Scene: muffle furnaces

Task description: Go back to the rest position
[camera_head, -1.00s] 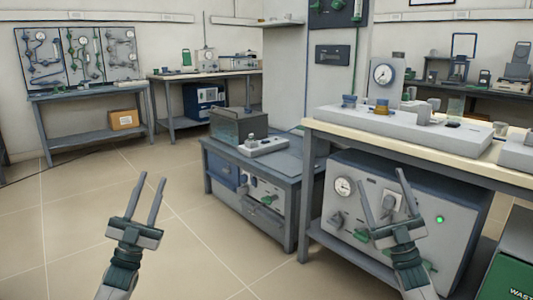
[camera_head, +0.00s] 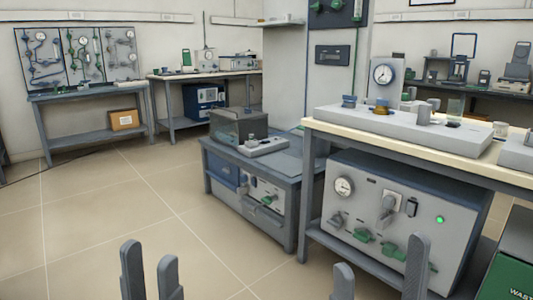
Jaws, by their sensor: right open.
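My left gripper (camera_head: 150,272) shows only its two grey fingers at the bottom edge, left of the middle, over the tiled floor. The fingers stand apart with nothing between them. My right gripper (camera_head: 380,272) shows its two fingers at the bottom edge, right of the middle, in front of the grey furnace unit (camera_head: 398,208) in the picture. Its fingers are wide apart and empty. The rest of both grippers and both arms is below the frame.
A workbench (camera_head: 430,152) with a grey apparatus on top stands at the right, above the furnace unit. A low blue-grey cabinet (camera_head: 290,185) stands in the middle. A green waste bin (camera_head: 512,265) is at the lower right. Open floor (camera_head: 110,205) lies at the left.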

